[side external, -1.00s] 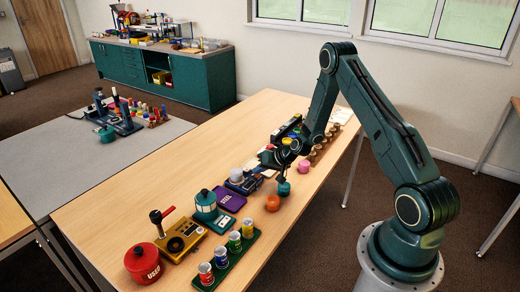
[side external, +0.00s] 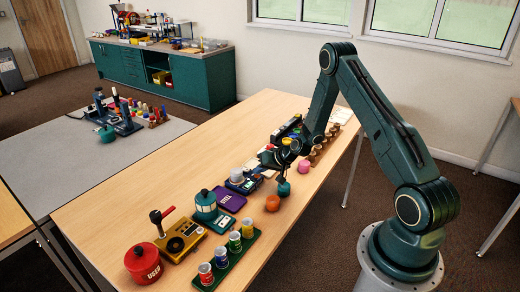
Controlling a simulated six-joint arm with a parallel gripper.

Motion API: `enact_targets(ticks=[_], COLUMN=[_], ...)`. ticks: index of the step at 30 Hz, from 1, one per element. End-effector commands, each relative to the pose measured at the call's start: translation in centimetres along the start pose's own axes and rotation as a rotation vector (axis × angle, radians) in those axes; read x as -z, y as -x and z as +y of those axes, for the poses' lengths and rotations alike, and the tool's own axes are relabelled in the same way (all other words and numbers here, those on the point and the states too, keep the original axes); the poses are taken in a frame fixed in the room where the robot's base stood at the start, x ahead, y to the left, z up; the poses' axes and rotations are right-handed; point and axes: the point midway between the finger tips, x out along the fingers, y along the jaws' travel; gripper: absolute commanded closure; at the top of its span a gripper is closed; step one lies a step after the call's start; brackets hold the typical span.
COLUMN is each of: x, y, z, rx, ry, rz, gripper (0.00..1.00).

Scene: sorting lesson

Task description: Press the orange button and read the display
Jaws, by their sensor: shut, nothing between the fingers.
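I cannot make out an orange button or a display for certain. A round orange thing (side external: 272,202) sits on the table near its front edge. A blue device (side external: 243,184) with a pale domed top stands behind it to the left; any button or readout on it is too small to tell. My gripper (side external: 282,177) points down, shut and empty, just right of and behind the orange thing. A round teal thing (side external: 283,188) shows right below the fingertips; whether they touch it I cannot tell.
A purple flat case (side external: 230,200), a teal pot (side external: 206,208), a yellow device (side external: 181,240) with a red-handled lever, and a red pot (side external: 143,263) line the table (side external: 130,205). Several cans stand on a green tray (side external: 238,259).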

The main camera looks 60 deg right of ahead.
Motion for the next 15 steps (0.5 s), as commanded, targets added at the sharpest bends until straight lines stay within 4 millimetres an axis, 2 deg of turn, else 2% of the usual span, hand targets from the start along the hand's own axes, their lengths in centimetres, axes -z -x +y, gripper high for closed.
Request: enact_targets(ticks=[15], x=[0.69], y=[1.01], z=[-0.7], rx=[-0.001], ry=[0.0], rz=[0.0], gripper=[1.0])
